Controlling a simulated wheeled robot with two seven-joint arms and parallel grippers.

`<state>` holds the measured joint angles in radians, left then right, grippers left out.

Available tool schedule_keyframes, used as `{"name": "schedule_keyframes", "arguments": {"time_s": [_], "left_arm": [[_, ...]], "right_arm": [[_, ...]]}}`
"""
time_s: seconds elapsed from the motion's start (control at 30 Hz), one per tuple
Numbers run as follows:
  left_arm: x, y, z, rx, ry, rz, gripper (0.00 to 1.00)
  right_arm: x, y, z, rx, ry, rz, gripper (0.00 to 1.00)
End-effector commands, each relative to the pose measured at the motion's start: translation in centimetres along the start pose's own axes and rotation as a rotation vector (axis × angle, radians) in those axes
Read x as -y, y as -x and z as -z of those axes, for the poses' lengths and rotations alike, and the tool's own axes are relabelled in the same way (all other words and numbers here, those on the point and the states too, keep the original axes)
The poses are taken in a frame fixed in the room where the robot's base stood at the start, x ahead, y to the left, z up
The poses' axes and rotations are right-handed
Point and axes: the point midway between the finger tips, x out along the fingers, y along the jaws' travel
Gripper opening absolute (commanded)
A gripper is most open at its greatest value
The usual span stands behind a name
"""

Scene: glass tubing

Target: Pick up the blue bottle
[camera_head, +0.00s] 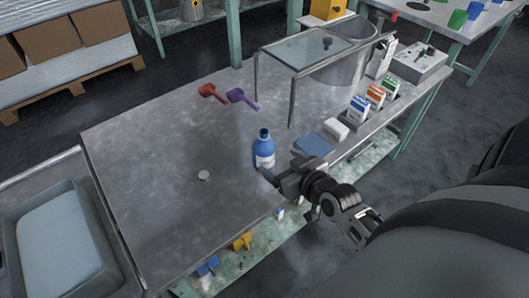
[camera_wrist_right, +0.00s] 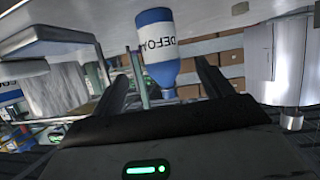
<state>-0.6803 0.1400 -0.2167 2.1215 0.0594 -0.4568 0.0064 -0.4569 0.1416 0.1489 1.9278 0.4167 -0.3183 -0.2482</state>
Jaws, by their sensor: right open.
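The blue bottle (camera_head: 264,147) stands upright on the grey metal table, with a dark cap and a white label. My right gripper (camera_head: 272,174) is at its near right side in the head view, low beside the label. In the right wrist view the bottle (camera_wrist_right: 158,52) appears upside down, ahead of and between the two spread dark fingers of the right gripper (camera_wrist_right: 163,74). The fingers are open and not closed on it. Whether a finger touches the bottle I cannot tell. My left gripper is not in view.
The table (camera_head: 150,160) is clear left of the bottle, except for a small round pale piece (camera_head: 203,176). Red (camera_head: 212,93) and purple (camera_head: 241,98) scoops lie farther back. A blue pad (camera_head: 312,144), white block (camera_head: 335,129), small cartons (camera_head: 359,108) and a glass-topped stand (camera_head: 310,50) are right.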

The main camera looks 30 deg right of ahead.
Motion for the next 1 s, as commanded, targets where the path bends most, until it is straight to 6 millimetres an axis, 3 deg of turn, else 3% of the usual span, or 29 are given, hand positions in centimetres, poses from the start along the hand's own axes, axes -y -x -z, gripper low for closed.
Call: {"name": "schedule_keyframes", "arguments": {"time_s": [0.1, 0.37, 0.63, 0.97, 1.0], "left_arm": [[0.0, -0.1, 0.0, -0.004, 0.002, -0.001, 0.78], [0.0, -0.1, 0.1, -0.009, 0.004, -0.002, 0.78], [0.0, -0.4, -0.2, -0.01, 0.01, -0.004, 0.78], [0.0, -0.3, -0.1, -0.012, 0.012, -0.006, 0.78], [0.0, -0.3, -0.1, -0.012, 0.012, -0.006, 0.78]], "right_arm": [[0.1, -2.2, 0.0, -0.001, 0.0, 0.001, 0.79], [0.1, -4.1, -0.1, 0.001, 0.0, 0.002, 0.79], [0.2, -8.0, -0.2, 0.001, 0.001, 0.001, 0.79], [0.2, -8.8, -0.2, 0.003, 0.002, 0.002, 0.79], [0.2, -8.8, -0.2, 0.003, 0.002, 0.001, 0.71]]}}
